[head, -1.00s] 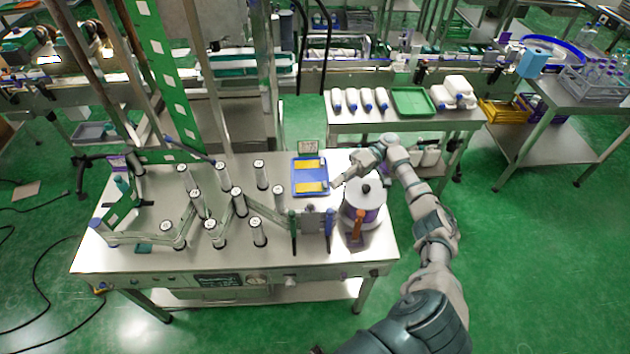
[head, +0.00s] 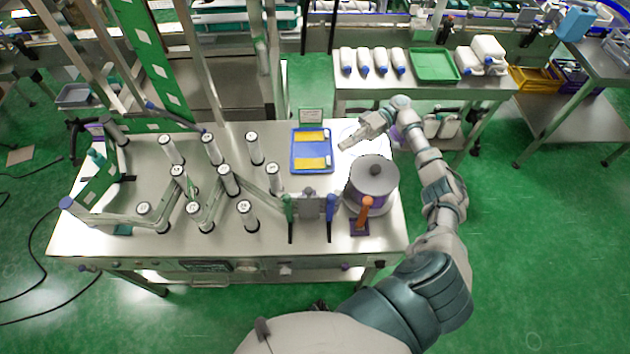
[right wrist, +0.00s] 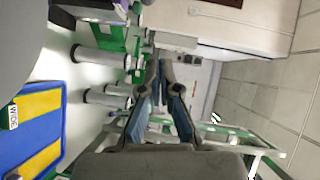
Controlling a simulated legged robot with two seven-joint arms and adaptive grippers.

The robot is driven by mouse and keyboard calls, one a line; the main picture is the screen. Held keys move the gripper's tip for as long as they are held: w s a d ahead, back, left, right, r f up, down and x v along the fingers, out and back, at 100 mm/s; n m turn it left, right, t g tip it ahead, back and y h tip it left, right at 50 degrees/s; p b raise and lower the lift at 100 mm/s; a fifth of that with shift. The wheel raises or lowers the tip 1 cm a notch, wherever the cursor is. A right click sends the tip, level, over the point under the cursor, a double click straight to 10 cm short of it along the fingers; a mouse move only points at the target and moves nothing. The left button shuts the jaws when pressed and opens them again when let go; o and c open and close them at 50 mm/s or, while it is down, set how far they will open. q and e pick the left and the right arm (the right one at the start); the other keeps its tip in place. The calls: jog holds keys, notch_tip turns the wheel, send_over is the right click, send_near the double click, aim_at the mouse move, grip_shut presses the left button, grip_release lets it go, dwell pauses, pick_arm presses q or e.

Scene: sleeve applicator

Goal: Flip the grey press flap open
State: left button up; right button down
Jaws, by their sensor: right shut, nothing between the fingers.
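A grey plate (head: 311,206), which looks like the press flap, stands between a green handle (head: 288,208) and a blue handle (head: 331,207) at the table's front edge. It looks upright; I cannot tell its exact angle. My right gripper (head: 345,144) is shut and empty above the table, to the right of the blue tray, behind the grey plate and apart from it. In the right wrist view its two fingers (right wrist: 160,72) come together with nothing between them. My left gripper is not in view.
A grey-lidded pot (head: 373,180) stands right of the plate, with an orange handle (head: 366,210) in front. The blue tray (head: 295,168) holds yellow strips. Several upright rollers (head: 247,216) and rails fill the table's left part. A side table with bottles (head: 347,62) stands behind.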

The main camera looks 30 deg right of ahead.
pick_arm(q)
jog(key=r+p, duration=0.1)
jog(key=p, duration=0.1)
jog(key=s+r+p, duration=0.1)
jog(key=p, duration=0.1)
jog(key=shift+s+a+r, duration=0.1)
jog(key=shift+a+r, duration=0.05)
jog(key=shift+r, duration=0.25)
pick_arm(e)
jog(key=s+a+f, duration=0.1)
jog(key=a+f, duration=0.1)
jog(key=a, duration=0.4)
jog(key=s+a+f, duration=0.2)
jog(key=a, duration=0.4)
jog(key=shift+a, duration=0.25)
jog(key=shift+d, duration=0.15)
